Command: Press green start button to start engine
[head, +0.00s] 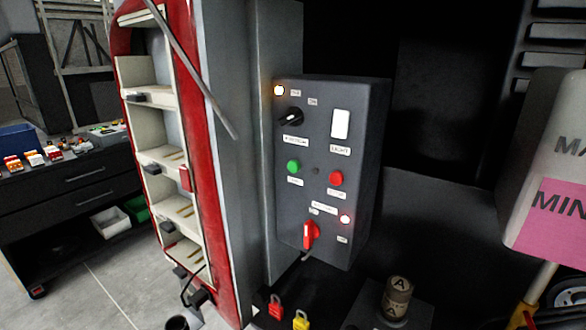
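The green start button (293,166) is a small round button on the left side of a dark grey control box (320,215), with a small label below it. A red button (336,178) sits to its right, with a small dark dot between them. Neither of my grippers shows in the head view. Nothing covers the green button.
A red-edged open door with shelves (150,97) stands left of the box. A grey bar (205,85) slants across it. Red (275,306) and yellow (300,321) padlocks and a labelled can (397,297) are below. A pink sign (555,215) is at right.

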